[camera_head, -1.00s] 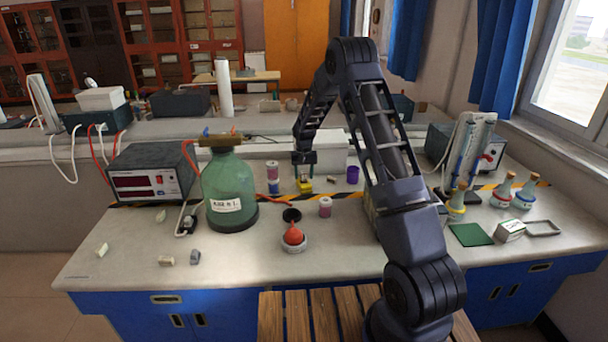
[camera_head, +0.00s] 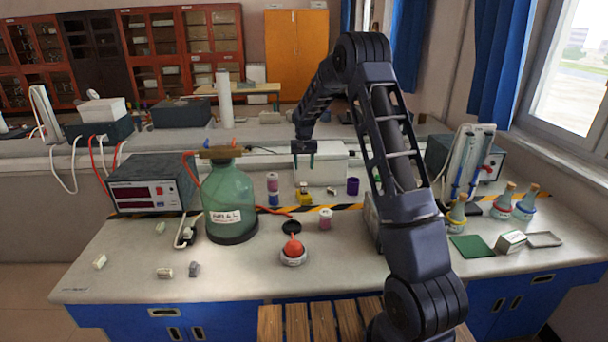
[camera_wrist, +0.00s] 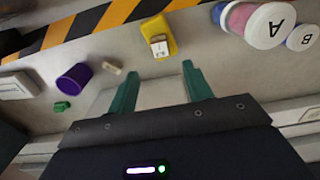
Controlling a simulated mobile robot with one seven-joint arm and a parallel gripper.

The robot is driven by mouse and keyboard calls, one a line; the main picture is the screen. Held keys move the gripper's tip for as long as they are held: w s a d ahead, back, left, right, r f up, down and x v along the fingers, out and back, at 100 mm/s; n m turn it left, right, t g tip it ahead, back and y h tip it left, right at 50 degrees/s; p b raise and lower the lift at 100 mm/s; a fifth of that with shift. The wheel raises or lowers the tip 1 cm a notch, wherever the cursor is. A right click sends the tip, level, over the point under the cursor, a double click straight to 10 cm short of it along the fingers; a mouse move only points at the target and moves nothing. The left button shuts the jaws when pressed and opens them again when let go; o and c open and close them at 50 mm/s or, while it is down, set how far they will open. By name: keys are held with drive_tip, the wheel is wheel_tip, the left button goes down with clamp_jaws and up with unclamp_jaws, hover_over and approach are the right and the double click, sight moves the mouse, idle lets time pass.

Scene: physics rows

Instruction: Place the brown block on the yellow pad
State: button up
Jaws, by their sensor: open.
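The yellow pad (camera_head: 305,200) lies on the bench near the striped tape. It also shows at the top of the wrist view (camera_wrist: 155,28). A small block with a pale top and a brownish side, which I take for the brown block (camera_wrist: 160,47), rests on the pad. It looks tiny in the head view (camera_head: 304,188). My gripper (camera_head: 303,164) is above the pad, apart from the block. In the wrist view its two green fingers (camera_wrist: 160,70) are spread, with nothing between them.
A purple cup (camera_head: 352,186) and a small tan piece (camera_wrist: 112,67) stand near the pad. Labelled jars (camera_head: 273,190) are on its other side. A white box (camera_head: 322,165) stands behind. A green bottle (camera_head: 230,200) is at left.

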drive_tip(key=s+d+r+t, duration=0.1)
drive_tip(key=s+d+r, duration=0.5)
drive_tip(key=s+r, duration=0.55)
drive_tip(key=s+d+r+t, duration=0.1)
drive_tip(key=s+d+r, duration=0.5)
drive_tip(key=s+r, duration=0.55)
drive_tip(key=s+d+t, duration=0.1)
drive_tip(key=s+d, duration=0.2)
drive_tip(key=s, duration=1)
drive_tip(key=s+d+t, duration=0.1)
drive_tip(key=s+d, duration=0.2)
drive_tip(key=s, duration=1.1)
drive_tip(key=shift+s+d+t, duration=0.25)
drive_tip(key=shift+s+t, duration=0.05)
